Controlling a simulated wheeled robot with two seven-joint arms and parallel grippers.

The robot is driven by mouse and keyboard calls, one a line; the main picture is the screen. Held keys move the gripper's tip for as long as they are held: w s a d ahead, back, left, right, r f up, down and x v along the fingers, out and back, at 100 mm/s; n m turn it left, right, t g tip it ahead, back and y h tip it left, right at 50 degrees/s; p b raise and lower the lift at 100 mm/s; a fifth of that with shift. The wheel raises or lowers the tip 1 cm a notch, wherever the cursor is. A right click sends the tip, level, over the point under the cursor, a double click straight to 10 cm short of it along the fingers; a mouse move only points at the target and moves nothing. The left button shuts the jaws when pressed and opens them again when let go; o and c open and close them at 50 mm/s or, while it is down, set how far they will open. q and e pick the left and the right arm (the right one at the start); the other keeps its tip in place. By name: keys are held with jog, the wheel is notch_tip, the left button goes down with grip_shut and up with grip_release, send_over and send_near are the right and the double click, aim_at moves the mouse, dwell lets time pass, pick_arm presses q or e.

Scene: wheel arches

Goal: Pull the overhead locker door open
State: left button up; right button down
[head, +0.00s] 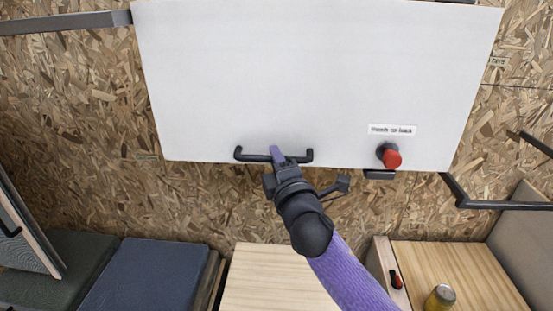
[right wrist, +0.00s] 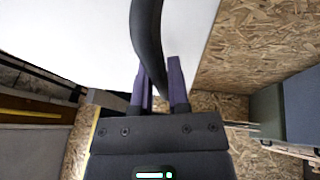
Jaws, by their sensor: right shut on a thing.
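The overhead locker door (head: 310,70) is a wide white panel across the top of the head view. A black bar handle (head: 250,157) is fixed near its lower edge, left of centre. My right gripper (head: 277,154) reaches up from below and is shut on the handle. In the right wrist view the handle (right wrist: 146,40) runs down between the purple fingers (right wrist: 160,85). A red push knob (head: 391,157) sits on the lower right of the door under a "Push to lock" label (head: 392,130). I cannot tell whether the door is ajar. My left gripper is out of view.
A chipboard wall (head: 200,205) lies behind and around the door. Dark metal bars (head: 500,204) stick out at the right.

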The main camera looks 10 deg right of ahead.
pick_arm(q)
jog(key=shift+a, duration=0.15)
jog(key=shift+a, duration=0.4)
pick_arm(e)
jog(key=shift+f, duration=0.1)
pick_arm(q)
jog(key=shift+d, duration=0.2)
